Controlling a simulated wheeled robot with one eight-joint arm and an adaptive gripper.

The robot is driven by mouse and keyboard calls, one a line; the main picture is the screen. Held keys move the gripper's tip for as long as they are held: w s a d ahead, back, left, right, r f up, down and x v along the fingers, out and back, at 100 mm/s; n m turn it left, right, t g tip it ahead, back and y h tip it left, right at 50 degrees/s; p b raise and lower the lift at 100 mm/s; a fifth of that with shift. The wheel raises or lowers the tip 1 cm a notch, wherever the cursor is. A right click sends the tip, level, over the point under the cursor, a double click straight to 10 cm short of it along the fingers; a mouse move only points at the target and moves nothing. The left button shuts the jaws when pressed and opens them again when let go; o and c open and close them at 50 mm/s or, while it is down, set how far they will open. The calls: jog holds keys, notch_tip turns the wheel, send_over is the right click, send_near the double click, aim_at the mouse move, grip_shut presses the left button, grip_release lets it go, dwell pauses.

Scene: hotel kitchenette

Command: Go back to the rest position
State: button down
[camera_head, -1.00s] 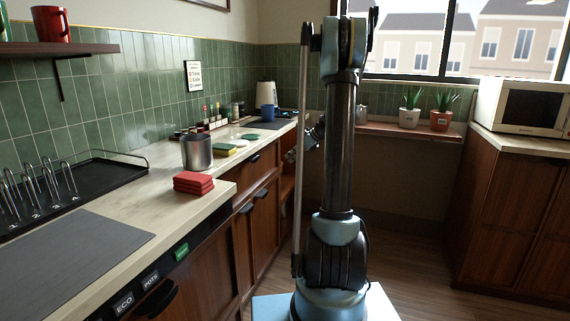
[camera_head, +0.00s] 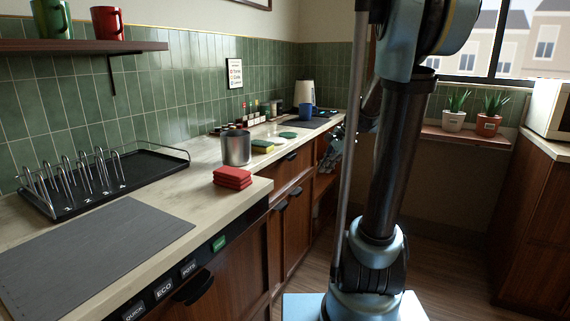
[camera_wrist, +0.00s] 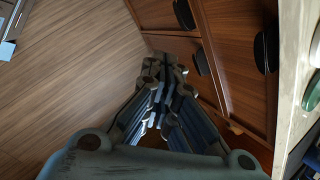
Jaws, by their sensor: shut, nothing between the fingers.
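My gripper (camera_wrist: 163,66) shows in the wrist view with its dark fingers drawn together at the tips and nothing held. Wooden floor and brown cabinet fronts lie beyond it. In the head view my gripper (camera_head: 334,148) shows partly beside the counter's far cabinets, with my arm hiding some of it. My arm stands tall in the right half of that view, leaning slightly right, its top cut off by the picture edge.
The counter (camera_head: 130,205) runs along the left with a metal pot (camera_head: 236,149), red cloths (camera_head: 232,177), a sponge (camera_head: 263,146) and a black rack tray (camera_head: 150,167). Cabinet handles (camera_wrist: 184,14) stick out near my gripper. Open floor (camera_wrist: 70,80) lies to the left in the wrist view.

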jog(key=s+d+f+n+h, duration=0.1)
jog(key=s+f+n, duration=0.2)
jog(key=s, duration=0.6)
jog(key=s+d+f+n+h, duration=0.1)
jog(key=s+f+n, duration=0.3)
jog(key=s, duration=0.5)
jog(key=s+d+f+n+h, duration=0.1)
jog(key=s+f+n+h, duration=0.1)
jog(key=s+f+n, duration=0.2)
jog(key=s+n, duration=0.2)
jog(key=s, duration=0.2)
jog(key=shift+s+d+n+g+h, duration=0.3)
jog(key=shift+s+n, duration=0.1)
